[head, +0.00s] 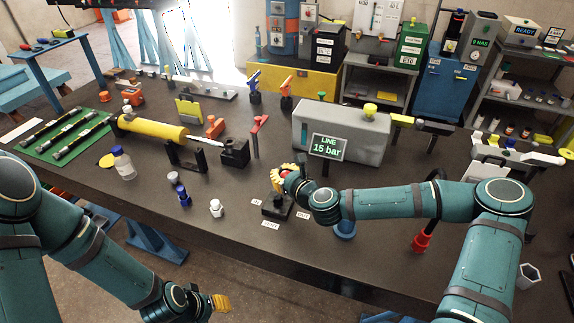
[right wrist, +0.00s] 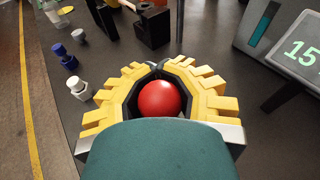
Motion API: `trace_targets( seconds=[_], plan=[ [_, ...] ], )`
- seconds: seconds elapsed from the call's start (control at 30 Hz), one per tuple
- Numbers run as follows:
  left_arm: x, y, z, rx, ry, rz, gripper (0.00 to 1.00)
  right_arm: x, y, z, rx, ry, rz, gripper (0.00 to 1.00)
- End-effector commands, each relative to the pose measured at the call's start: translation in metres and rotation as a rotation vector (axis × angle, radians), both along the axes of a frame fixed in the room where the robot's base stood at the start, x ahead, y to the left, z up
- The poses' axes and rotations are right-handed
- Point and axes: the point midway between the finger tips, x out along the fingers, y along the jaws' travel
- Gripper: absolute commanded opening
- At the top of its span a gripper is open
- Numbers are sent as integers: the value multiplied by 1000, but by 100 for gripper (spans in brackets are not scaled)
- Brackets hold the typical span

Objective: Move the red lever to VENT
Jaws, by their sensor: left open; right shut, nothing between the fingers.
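The red lever's ball knob (right wrist: 159,98) shows in the right wrist view, framed by the yellow fingers of my right gripper (right wrist: 155,68). The fingertips meet just beyond the knob, and the ball sits in the gap behind them; I cannot tell whether they touch it. In the head view the knob (head: 285,171) is partly covered by that gripper (head: 279,178), above a dark valve base (head: 276,208) near the table's front edge. Small white labels (head: 270,224) lie around the base, too small to read surely. My left gripper (head: 220,303) is open and empty, low before the table.
A grey unit (head: 345,135) with a "LINE 15 bar" display (head: 327,148) stands behind the valve. A red-handled post (head: 256,140) and a black block (head: 234,152) stand to the left.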

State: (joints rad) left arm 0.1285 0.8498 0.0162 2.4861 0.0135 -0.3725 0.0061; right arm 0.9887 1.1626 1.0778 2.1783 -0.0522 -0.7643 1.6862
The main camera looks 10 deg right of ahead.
Motion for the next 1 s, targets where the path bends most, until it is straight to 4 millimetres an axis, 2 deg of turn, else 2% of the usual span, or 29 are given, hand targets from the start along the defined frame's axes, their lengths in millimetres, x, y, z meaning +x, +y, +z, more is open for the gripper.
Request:
trace_targets(
  seconds=[0.03, 0.1, 0.3, 0.73, 0.9, 1.0],
  plan=[
    [2, 0, 13, 1, -4, 3, 47, 1, 7, 9, -24, 13, 10, 0],
    [3, 1, 23, 0, -8, 6, 47, 3, 11, 8, -60, 37, 11, 0],
    [3, 2, 41, -4, -10, 6, 47, 9, 20, 5, -140, 93, 12, 0],
    [3, 2, 43, -5, -9, 5, 47, 10, 21, 1, -163, 107, 11, 0],
    [3, 2, 43, -4, -8, 5, 47, 11, 20, 1, -164, 108, 8, 61],
    [3, 2, 43, -4, -8, 5, 47, 11, 19, 0, -164, 109, 7, 63]
  ],
)
